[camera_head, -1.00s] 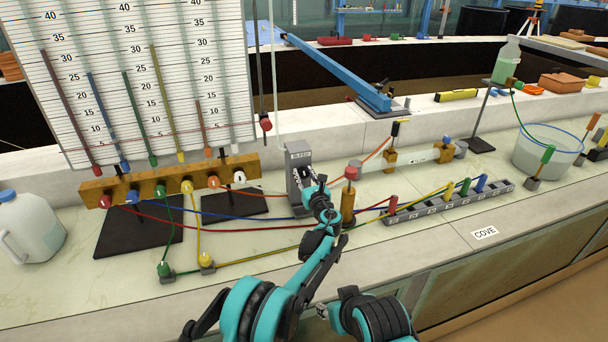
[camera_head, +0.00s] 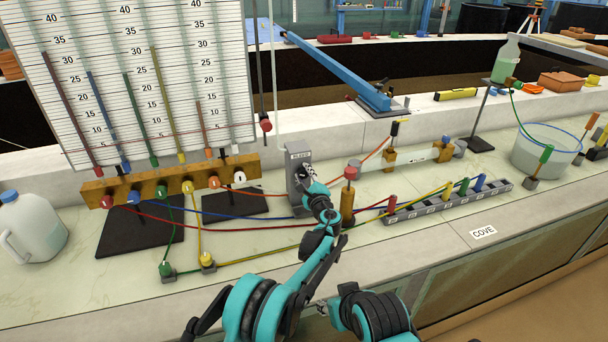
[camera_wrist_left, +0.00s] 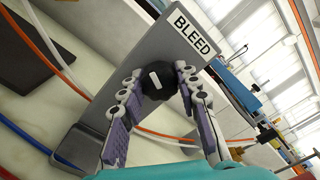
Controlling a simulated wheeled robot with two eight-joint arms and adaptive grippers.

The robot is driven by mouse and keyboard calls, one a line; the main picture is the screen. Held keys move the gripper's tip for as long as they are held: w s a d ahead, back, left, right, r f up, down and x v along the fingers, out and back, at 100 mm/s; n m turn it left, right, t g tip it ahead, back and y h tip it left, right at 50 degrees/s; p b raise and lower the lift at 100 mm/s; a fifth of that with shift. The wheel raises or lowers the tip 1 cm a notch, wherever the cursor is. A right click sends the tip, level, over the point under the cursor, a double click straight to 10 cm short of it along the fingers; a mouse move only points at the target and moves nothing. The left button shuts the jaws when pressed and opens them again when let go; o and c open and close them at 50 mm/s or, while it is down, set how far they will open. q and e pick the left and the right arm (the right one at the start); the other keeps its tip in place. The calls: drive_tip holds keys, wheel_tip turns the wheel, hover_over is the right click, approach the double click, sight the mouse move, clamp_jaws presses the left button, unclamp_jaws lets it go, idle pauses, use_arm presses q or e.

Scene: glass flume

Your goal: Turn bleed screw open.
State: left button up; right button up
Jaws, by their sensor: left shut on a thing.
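The bleed screw is a black round knob (camera_wrist_left: 157,84) with a short white mark, on the face of a grey upright block labelled BLEED (camera_head: 298,155). The block also fills the middle of the left wrist view (camera_wrist_left: 130,60). My left gripper (camera_head: 306,175) reaches the block's front. In the left wrist view its two purple-padded fingers (camera_wrist_left: 160,77) are on both sides of the knob, shut on it. The white mark slants across the knob. In the head view the gripper mostly hides the knob.
A brass manifold (camera_head: 160,182) with coloured knobs and tubes stands left of the block. A brass post with a red top (camera_head: 349,190) stands close on its right, before a grey numbered rail (camera_head: 440,202). Coloured tubes cross the bench around the block.

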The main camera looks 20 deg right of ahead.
use_arm(q)
drive_tip(key=n, duration=0.5)
drive_tip(key=shift+n, duration=0.3)
drive_tip(key=n, duration=0.4)
drive_tip(key=shift+n, duration=0.7)
drive_tip(key=o, duration=1.2)
drive_tip(key=shift+c, duration=0.2)
drive_tip(key=s, duration=0.7)
drive_tip(key=shift+s, duration=0.3)
drive_tip(key=shift+d, duration=0.1)
